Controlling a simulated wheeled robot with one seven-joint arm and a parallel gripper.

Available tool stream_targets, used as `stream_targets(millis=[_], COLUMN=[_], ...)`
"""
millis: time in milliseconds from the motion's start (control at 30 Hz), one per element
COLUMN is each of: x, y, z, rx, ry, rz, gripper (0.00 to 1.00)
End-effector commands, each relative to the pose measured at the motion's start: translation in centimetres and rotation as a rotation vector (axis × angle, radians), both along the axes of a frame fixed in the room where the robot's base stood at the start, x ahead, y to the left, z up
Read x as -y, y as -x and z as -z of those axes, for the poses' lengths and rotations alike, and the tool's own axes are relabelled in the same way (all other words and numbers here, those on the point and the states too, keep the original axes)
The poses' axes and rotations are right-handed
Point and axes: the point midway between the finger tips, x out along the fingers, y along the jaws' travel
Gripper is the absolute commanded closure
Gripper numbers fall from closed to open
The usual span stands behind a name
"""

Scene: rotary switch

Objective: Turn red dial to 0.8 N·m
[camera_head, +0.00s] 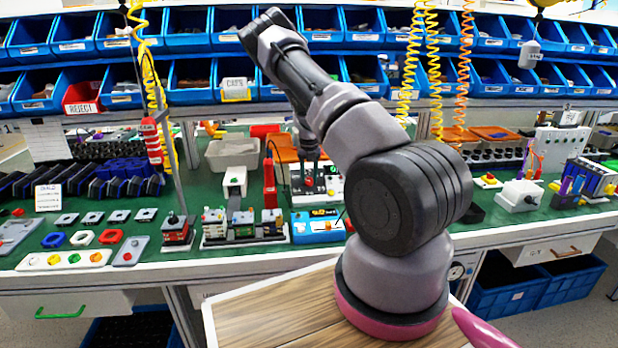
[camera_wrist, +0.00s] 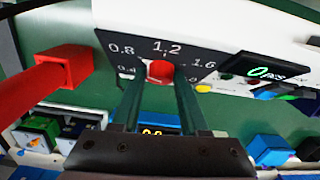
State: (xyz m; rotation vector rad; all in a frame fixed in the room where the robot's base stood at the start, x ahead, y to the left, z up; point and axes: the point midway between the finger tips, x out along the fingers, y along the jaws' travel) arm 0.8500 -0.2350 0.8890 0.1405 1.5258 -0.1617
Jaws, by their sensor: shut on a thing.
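The red dial (camera_wrist: 160,70) sits on a dark scale plate (camera_wrist: 120,46) marked 0.4, 0.8, 1.2 and 1.6 in the wrist view. My gripper (camera_wrist: 160,80) has one finger on each side of the dial and is shut on it. The dial lies below the 1.2 mark in the picture; I cannot make out which mark it points to. A black display (camera_wrist: 262,70) to the right shows a green 0 and small unclear characters. In the head view my gripper (camera_head: 309,158) reaches down to the device (camera_head: 318,190) on the green bench, and the dial is mostly hidden.
In the head view a red tool (camera_head: 269,182) stands left of the device. A blue unit with a display (camera_head: 318,226) stands in front. Coiled hoses (camera_head: 432,60) hang behind my arm.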

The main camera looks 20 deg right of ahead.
Motion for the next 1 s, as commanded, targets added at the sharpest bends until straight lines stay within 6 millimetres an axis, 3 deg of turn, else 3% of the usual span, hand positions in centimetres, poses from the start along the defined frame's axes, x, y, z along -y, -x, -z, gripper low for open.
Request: stream_targets(millis=[167,200,233,633,1000], x=[0.0,0.0,0.0,0.0,-0.2], y=[0.1,0.1,0.1,0.0,0.2], z=[0.1,0.1,0.1,-0.6,-7.5], rx=[-0.001,-0.001,-0.001,0.000,0.002], ry=[0.000,0.000,0.000,-0.001,-0.002], rz=[0.000,0.000,0.000,0.000,0.000], gripper=[1.00,0.53,0.44,0.44,0.44])
